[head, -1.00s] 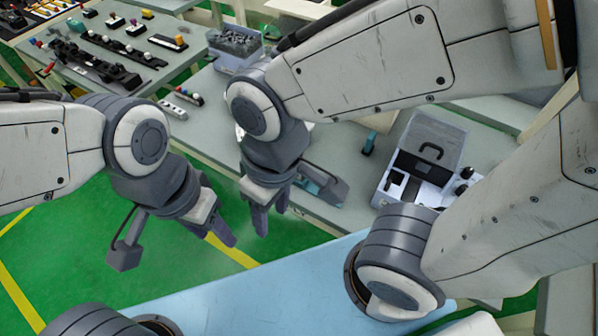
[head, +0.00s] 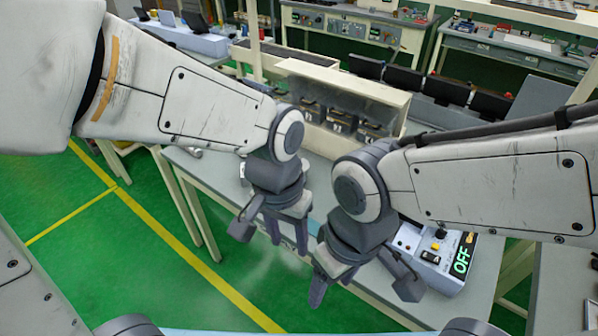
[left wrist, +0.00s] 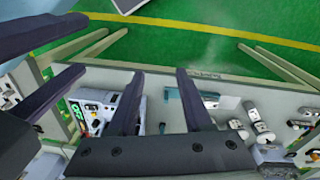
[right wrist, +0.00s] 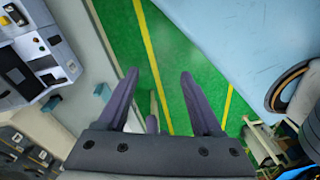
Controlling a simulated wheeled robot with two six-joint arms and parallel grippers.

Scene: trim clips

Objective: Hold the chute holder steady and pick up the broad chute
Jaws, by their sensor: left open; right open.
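My left gripper (head: 286,238) is open and empty over the near edge of a grey workbench (head: 222,178). It also shows in the left wrist view (left wrist: 160,80), its fingers above the bench. My right gripper (head: 334,284) is open and empty, just right of the left one in the head view. In the right wrist view (right wrist: 158,80) its fingers are over green floor beside the bench edge. I cannot make out a chute holder or a broad chute with certainty. A teal piece (left wrist: 172,108) lies on the bench between my left fingers in the left wrist view.
A pale control box with a lit OFF display (head: 462,258) stands at the bench's right. A clear-fronted cabinet (head: 345,92) stands at the back. Silver cylindrical parts (left wrist: 257,120) lie on the bench. Green floor (head: 150,235) at left is free.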

